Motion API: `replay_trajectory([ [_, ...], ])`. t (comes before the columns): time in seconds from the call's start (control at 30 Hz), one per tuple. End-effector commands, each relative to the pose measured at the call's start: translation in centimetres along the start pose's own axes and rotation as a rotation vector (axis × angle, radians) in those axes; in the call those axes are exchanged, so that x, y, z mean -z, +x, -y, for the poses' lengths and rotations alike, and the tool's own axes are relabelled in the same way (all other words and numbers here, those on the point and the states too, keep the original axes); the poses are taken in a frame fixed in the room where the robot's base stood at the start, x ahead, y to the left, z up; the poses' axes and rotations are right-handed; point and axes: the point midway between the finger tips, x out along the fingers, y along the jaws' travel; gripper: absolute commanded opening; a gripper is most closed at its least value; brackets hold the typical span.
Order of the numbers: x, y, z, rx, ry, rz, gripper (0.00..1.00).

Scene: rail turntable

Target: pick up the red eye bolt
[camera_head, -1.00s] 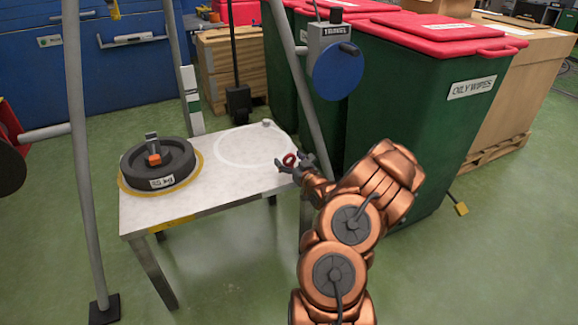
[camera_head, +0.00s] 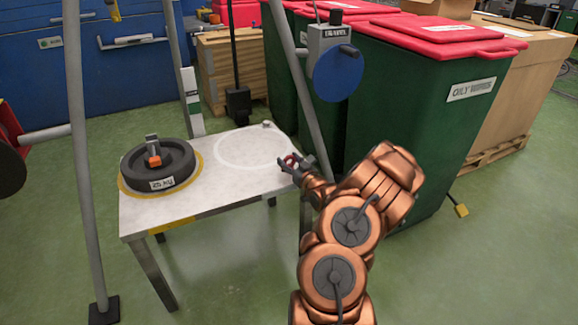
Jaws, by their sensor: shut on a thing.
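The red eye bolt (camera_head: 291,159) is a small red ring at the right edge of the white table. My gripper (camera_head: 294,161) is at the same spot, its dark fingers around the ring, and is shut on the eye bolt. The fingers and the arm hide most of the bolt below the ring. I cannot tell whether it still touches the table top.
The table (camera_head: 190,204) has a painted white circle (camera_head: 218,149) and a black round weight (camera_head: 158,167) on a yellow ring at left. Grey frame legs (camera_head: 88,190) stand around it. A blue hoist wheel (camera_head: 338,71) hangs above; green bins (camera_head: 400,125) stand close behind my arm.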

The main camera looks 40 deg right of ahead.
Motion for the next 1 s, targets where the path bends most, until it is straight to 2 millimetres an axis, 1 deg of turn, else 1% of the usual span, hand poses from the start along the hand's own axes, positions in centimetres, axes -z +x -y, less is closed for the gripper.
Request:
replay_trajectory([
  [0.17, 0.2, 0.0, 0.0, 0.0, 0.0, 0.0, 0.12],
  [0.27, 0.9, 0.0, 0.0, 0.0, 0.0, -0.001, 0.12],
  [0.37, 2.4, 0.0, 0.0, 0.0, 0.0, -0.002, 0.12],
  [0.47, 4.5, 0.0, 0.0, 0.001, -0.003, -0.004, 0.12],
  [0.5, 4.0, -0.8, -0.1, -0.001, 0.001, -0.002, 0.12],
  [0.53, 3.9, -1.4, -0.1, -0.002, 0.001, -0.001, 0.12],
  [1.0, 4.5, -9.3, 0.9, -0.002, 0.002, 0.0, 0.12],
])
